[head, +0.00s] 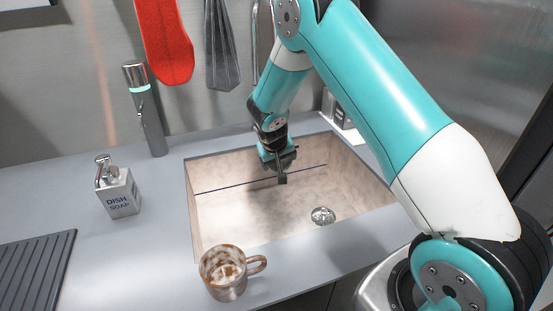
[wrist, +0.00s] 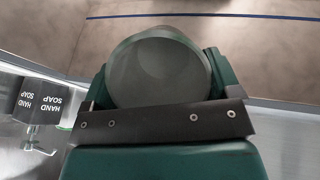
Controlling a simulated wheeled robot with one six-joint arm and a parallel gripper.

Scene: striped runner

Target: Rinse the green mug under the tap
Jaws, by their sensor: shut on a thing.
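My gripper (head: 282,172) points down over the sink (head: 225,225). In the wrist view its dark jaws close around a round, dull green-grey thing (wrist: 160,68), which I take to be the green mug. Its smooth round face shows; its handle and opening do not. In the head view my wrist and fingers hide most of it. A tall grey column with a lit ring (head: 145,110), seemingly the tap, stands behind the sink's left corner, apart from my gripper. No water shows.
A brown mottled mug (head: 222,290) stands at the sink's front edge. Dish soap (head: 121,197) and a dark ribbed mat (head: 35,272) are on the left counter. Hand soap (wrist: 40,97) is beside the sink. A red utensil (head: 163,40) hangs behind. The drain (head: 322,215) is clear.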

